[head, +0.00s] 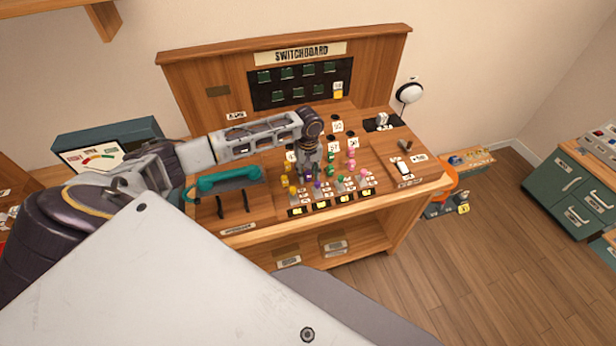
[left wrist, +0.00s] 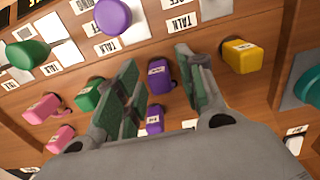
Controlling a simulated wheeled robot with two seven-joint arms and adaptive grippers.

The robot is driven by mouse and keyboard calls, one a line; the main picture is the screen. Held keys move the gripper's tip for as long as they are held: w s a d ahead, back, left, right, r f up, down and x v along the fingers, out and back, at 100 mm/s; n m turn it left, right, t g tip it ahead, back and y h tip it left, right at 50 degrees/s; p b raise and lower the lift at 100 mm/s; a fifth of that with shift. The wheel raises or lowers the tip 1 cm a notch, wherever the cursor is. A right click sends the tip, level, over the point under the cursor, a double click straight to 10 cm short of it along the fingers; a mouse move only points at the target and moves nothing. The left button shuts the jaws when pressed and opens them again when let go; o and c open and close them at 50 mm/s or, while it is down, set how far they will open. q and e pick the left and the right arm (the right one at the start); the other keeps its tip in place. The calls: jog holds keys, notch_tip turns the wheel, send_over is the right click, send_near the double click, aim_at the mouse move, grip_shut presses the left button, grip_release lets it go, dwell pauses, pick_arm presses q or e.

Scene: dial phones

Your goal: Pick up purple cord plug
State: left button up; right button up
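Two purple cord plugs stand on the switchboard desk in the left wrist view, a nearer-looking one (left wrist: 160,75) and a smaller-looking one (left wrist: 154,118). My left gripper (left wrist: 160,85) is open, with a green-padded finger on each side of the purple plugs; I cannot tell whether the pads touch them. In the head view my left gripper (head: 309,166) points down over the plug rows and hides part of them. A round purple knob (left wrist: 112,17) sits beside a TALK label, outside the fingers. My right gripper is not in view.
Close by are a yellow plug (left wrist: 240,56), a green plug (left wrist: 90,94) and pink plugs (left wrist: 42,107). A teal handset (head: 228,178) lies left on the desk. The switchboard panel (head: 300,84) rises behind. A white switch (head: 404,168) is at the right.

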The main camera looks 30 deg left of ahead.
aim_at(308, 172)
pick_arm(q)
jog(key=c, duration=0.7)
jog(key=shift+r+b, duration=0.3)
jog(key=shift+r, duration=4.7)
